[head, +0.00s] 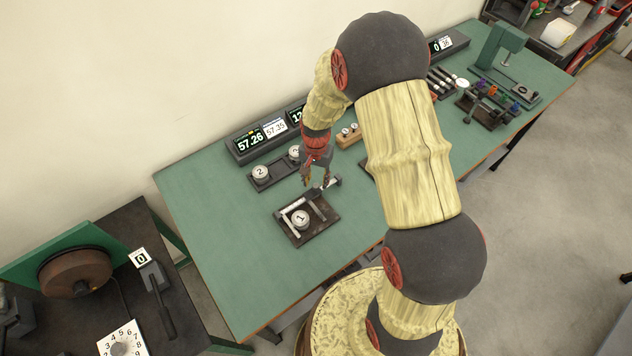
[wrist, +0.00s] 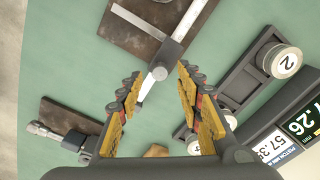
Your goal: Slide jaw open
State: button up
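The measuring fixture is a dark plate (head: 320,224) with pale metal bars, on the green bench. A round piece marked 1 (head: 302,218) sits between its bars in the head view. My gripper (head: 317,185) is above the plate's far edge. In the wrist view its yellow-padded fingers (wrist: 158,76) are apart, with the knob appearing between their tips. I cannot tell whether they touch it.
A dark holder (head: 262,184) with pieces marked 2 (head: 260,172) and 3 stands behind the fixture. Displays (head: 252,142) line the back of the bench. Another plate with a metal tool (wrist: 60,132) shows at the wrist view's left. The bench's front left is clear.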

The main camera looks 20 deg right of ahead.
notch_tip(320, 180, up, 10)
dwell(0.3)
dwell(0.4)
jog(key=s+a+r+n+t+b, duration=0.2)
jog(key=s+r+n+b, duration=0.2)
jog(key=s+r, duration=0.3)
jog(key=s+a+r+n+t+b, duration=0.3)
jog(key=s+r+b, duration=0.4)
jog(key=s, duration=0.8)
jog(key=shift+r+n+t, duration=0.3)
jog(key=shift+r+n, duration=0.2)
jog(key=shift+n, duration=0.4)
